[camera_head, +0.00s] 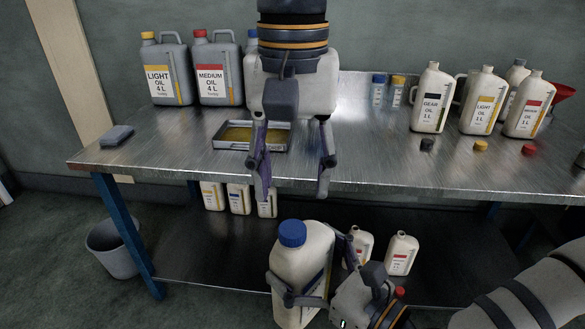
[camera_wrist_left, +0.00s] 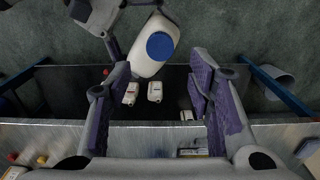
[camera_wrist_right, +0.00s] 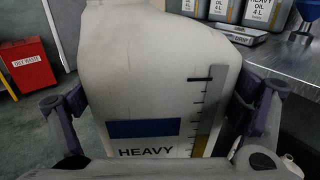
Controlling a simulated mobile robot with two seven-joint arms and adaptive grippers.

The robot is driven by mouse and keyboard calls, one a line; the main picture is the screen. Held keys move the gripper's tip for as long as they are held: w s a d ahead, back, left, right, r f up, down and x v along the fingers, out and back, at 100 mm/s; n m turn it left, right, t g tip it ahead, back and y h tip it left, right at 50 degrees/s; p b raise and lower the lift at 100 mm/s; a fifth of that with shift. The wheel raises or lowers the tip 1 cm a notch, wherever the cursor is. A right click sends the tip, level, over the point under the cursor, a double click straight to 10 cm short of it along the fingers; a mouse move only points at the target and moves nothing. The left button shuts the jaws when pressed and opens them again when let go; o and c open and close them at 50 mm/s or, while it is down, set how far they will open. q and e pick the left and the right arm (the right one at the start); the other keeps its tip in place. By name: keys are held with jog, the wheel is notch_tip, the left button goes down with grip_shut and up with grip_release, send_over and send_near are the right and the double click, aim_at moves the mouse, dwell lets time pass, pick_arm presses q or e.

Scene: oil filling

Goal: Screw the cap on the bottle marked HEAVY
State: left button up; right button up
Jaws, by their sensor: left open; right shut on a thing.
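The white bottle (camera_head: 300,262) carries a blue cap (camera_head: 292,233) on its top. I cannot tell how tightly the cap is seated. In the right wrist view the bottle's label (camera_wrist_right: 145,140) has a blue block and the word HEAVY. My right gripper (camera_head: 305,275) is shut around the bottle's body and holds it roughly upright in front of the table's front edge. My left gripper (camera_head: 294,192) is open and empty, fingers down, above the cap and apart from it. In the left wrist view the cap (camera_wrist_left: 160,46) lies beyond and between the open fingers.
The metal table (camera_head: 375,165) holds a shallow tray (camera_head: 222,146), large jugs (camera_head: 168,75) at back left, and white bottles (camera_head: 432,98) with loose caps (camera_head: 480,146) at right. More bottles (camera_head: 400,254) stand on the lower shelf. A grey bin (camera_head: 112,250) stands at left.

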aim_at(292, 228)
pick_arm(q)
notch_tip(292, 228, down, 8)
jog(key=shift+r, duration=0.2)
grip_shut()
jog(key=m, duration=0.5)
jog(key=shift+a+m, duration=0.1)
jog(key=shift+m, duration=0.3)
jog(key=m, duration=0.9)
jog(key=shift+o, duration=0.6)
grip_release()
